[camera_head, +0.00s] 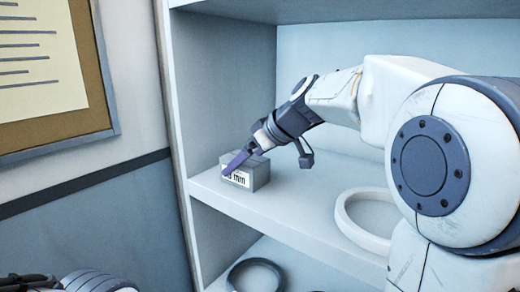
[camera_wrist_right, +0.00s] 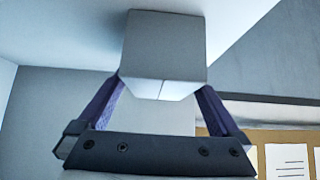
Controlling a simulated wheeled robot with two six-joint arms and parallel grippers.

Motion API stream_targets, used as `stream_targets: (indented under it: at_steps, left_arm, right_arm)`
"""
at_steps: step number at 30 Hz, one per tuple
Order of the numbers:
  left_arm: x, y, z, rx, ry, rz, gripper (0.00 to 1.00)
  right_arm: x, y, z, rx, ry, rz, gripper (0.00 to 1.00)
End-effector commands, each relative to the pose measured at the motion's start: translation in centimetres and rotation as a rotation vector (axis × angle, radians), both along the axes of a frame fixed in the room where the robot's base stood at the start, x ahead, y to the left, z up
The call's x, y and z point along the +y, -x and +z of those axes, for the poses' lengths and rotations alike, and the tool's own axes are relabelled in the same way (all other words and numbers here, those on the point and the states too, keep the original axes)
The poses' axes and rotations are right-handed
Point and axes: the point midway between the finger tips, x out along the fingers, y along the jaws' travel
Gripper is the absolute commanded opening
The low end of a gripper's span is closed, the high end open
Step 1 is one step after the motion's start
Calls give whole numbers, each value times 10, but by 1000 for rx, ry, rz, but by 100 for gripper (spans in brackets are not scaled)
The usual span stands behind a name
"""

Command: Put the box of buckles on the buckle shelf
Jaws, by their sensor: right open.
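The box of buckles (camera_head: 262,177), a small grey box with a white label ending in "mm", sits on the middle shelf (camera_head: 290,218) near its left end. My right gripper (camera_head: 243,160) reaches down to the box from the upper right. In the right wrist view the box (camera_wrist_right: 165,45) stands between the two purple fingers of the open gripper (camera_wrist_right: 162,88), which lie along its sides. Contact with the sides cannot be told. Part of my left arm (camera_head: 70,283) shows at the bottom left corner; its jaws are not clear.
A white ring (camera_head: 345,222) lies on the same shelf, right of the box. A dark ring (camera_head: 256,276) lies on the shelf below. The unit's left side wall (camera_head: 215,95) is close to the box. A cork board (camera_head: 95,95) hangs on the wall at left.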

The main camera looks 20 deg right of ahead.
Motion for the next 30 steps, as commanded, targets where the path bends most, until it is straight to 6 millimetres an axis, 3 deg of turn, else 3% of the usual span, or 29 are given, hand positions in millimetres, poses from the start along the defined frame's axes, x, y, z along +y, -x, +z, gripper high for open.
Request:
stream_targets:
  at_steps: [13,30]
  left_arm:
    - [0,0,-19,0,0,-1,74]
    - [0,0,-19,0,0,-1,74]
  right_arm:
    - [-34,50,60,-3,1,-3,100]
    - [-37,57,68,0,1,1,100]
